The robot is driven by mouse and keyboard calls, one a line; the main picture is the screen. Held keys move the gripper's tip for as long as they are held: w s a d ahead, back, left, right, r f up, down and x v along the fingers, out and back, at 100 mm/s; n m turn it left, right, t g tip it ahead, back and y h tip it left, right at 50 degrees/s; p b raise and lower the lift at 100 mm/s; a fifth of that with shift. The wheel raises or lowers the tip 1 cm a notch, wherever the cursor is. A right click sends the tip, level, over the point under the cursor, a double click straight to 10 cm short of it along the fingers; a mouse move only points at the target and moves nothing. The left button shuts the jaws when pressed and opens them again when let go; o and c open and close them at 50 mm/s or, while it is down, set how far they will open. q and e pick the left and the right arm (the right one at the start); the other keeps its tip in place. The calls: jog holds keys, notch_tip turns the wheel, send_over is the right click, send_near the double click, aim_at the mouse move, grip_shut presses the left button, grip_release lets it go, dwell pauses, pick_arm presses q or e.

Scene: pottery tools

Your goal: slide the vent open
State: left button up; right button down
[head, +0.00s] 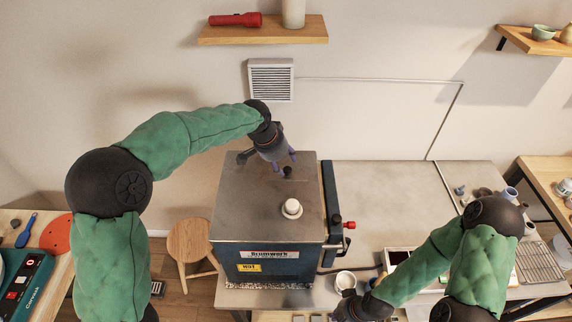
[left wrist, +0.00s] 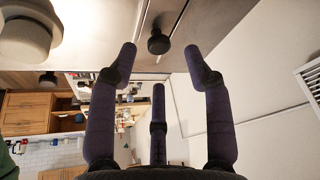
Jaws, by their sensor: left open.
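A dark kiln (head: 268,235) with a flat grey metal top stands in the middle of the head view. A small black knob (head: 287,172) sits on its top near the back, at a narrow slot; I take it as the vent's slide. In the left wrist view the knob (left wrist: 158,42) lies just beyond and between the fingertips. My left gripper (head: 284,162) is open and empty, with its purple fingers close to the knob; contact is not visible. My right gripper (head: 360,308) is low at the bottom edge, its fingers unclear.
A white round knob (head: 292,208) stands on the kiln top in front of the black one. A louvred grille (head: 271,80) is on the wall behind, below a wooden shelf (head: 262,33). A white cup (head: 345,281) stands right of the kiln. The grey bench (head: 385,205) is mostly bare.

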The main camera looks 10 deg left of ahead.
aim_at(287, 169)
pick_arm(q)
jog(key=shift+x, duration=1.9)
